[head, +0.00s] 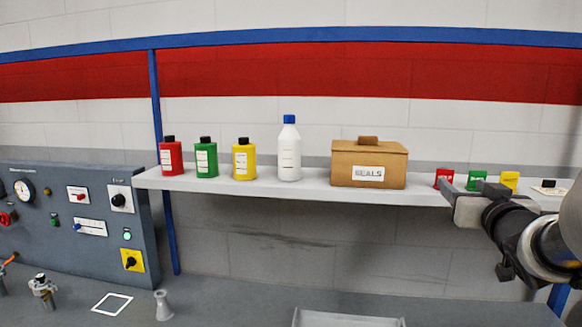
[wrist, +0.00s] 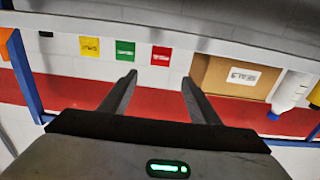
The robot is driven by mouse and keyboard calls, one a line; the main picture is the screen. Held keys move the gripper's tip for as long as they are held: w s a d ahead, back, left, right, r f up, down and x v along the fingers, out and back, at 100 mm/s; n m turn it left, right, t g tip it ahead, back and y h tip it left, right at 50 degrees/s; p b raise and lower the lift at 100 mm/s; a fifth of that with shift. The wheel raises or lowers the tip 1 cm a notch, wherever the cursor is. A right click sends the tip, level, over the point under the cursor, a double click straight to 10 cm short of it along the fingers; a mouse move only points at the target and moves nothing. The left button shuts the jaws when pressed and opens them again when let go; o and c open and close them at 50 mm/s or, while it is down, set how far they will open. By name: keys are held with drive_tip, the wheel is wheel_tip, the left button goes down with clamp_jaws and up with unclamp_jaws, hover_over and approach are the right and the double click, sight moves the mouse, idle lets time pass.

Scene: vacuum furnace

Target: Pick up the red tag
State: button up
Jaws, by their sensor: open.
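The red tag (head: 443,178) stands on the shelf, just right of the cardboard box, with pale lettering on its front. In the wrist view the red tag (wrist: 160,56) appears beyond my fingertips, near the middle between them, with the scene upside down. My gripper (wrist: 159,77) is open with nothing between its fingers. In the head view my gripper (head: 465,192) is at the shelf's front edge, close to the red and green tags and partly covering the shelf there. I cannot tell the exact gap to the tag.
A green tag (head: 477,181) and a yellow tag (head: 509,182) stand right of the red one. The "SEALS" box (head: 350,150) is close on its left. A white bottle (head: 289,155) and coloured bottles stand farther left on the shelf (head: 225,182). A control panel is at far left.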

drive_tip(key=p+x, duration=0.1)
drive_tip(key=x, duration=1.5)
drive_tip(key=shift+a, duration=0.1)
drive_tip(key=c, duration=1.1)
drive_tip(key=shift+f, duration=0.1)
drive_tip(key=shift+s, duration=0.1)
